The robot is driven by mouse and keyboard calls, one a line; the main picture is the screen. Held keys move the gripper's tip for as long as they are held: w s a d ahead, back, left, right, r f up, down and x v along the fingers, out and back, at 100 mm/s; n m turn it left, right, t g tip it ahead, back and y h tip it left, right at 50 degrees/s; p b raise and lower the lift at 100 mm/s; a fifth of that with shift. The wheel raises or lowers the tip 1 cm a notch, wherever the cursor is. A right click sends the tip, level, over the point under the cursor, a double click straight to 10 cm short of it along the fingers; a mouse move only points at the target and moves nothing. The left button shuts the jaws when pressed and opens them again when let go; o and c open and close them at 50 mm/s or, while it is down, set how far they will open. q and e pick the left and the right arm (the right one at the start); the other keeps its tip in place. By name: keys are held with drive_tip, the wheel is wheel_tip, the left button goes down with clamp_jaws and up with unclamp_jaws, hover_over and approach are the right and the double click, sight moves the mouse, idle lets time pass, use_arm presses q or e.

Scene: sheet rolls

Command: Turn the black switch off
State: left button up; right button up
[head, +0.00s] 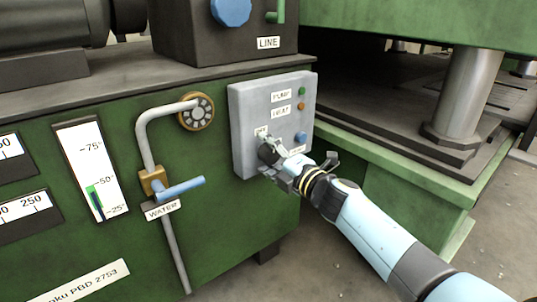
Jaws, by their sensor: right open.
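The grey control box (243,112) is fixed to the green machine's side in the head view. It carries a small white label (261,132), seemingly reading OFF, at its lower left. My right gripper (286,164) reaches in from the lower right and is open, its fingers close in front of the box's lower part. A dark rounded part shows just below the label. I cannot tell whether it is the black switch or a fingertip, so the switch's position and any contact are unclear. My left gripper is out of view.
A blue knob (301,137) sits at the box's lower right, near my gripper. A water pipe with a blue valve handle (181,190) stands out to the left. A green press base (400,180) is at the right.

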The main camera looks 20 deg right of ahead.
drive_tip(key=shift+s, duration=0.1)
drive_tip(key=v, duration=1.1)
drive_tip(key=shift+s+d, duration=0.15)
drive_tip(key=shift+s, duration=0.2)
